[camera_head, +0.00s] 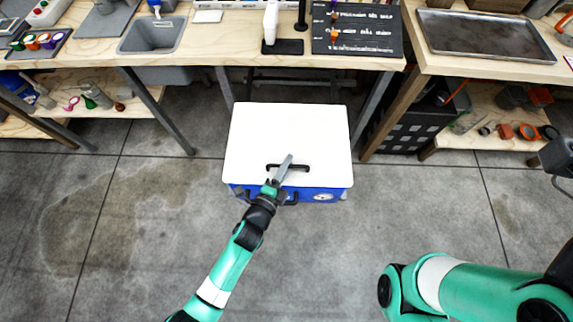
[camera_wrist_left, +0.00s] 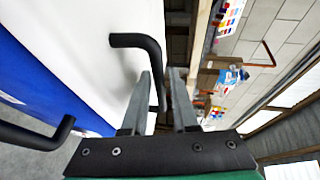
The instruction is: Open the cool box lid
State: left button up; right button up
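The cool box (camera_head: 320,195) stands on the floor below the bench, blue with a white lid (camera_head: 290,130). The lid lies flat and closed. A black bar handle (camera_head: 300,167) is on top of the lid near its front edge; in the left wrist view it shows as a bent black bar (camera_wrist_left: 135,41). My left gripper (camera_head: 287,165) is at this handle, its two fingers apart with the bar between them (camera_wrist_left: 162,74). I cannot tell whether both fingers touch it. A second black handle (camera_wrist_left: 40,138) is on the blue front. My right gripper cannot be made out.
A wooden bench (camera_head: 205,60) with a sink (camera_head: 153,34) and tools runs behind the box. A right bench (camera_head: 430,60) bears a metal tray (camera_head: 485,35). A black crate (camera_head: 410,125) stands right of the box. The floor in front is clear.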

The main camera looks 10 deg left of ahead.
pick_arm(q)
grip_shut()
dwell(1.3)
